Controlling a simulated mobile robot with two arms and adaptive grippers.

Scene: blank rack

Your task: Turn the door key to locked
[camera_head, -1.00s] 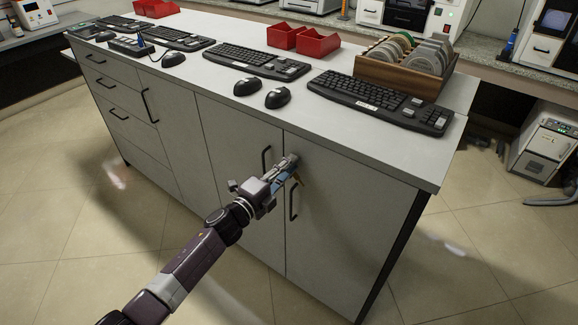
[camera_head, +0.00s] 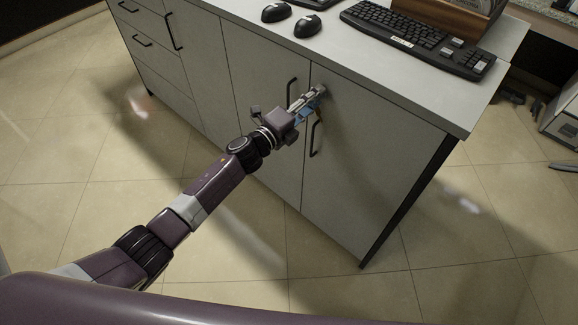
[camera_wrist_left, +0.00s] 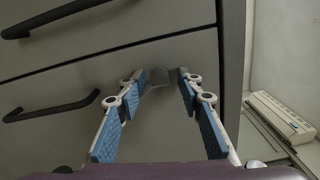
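The door key (camera_wrist_left: 160,77) shows in the left wrist view as a small grey piece at the cabinet door face, between my fingertips. My left gripper (camera_head: 318,92) reaches the upper left corner of the right cabinet door (camera_head: 370,160), just under the counter edge. In the left wrist view its blue-padded fingers (camera_wrist_left: 162,80) slant inward, and their tips close on the key from both sides. The key's turn angle and the lock around it are mostly hidden by the fingers. A small orange-brown piece (camera_head: 318,112) shows under the fingers. My right gripper is not in view.
A dark bar handle (camera_head: 314,139) is just below my gripper, and another handle (camera_head: 291,94) is on the left door. Above, the counter holds mice (camera_head: 307,25) and a keyboard (camera_head: 415,38). The floor in front is clear.

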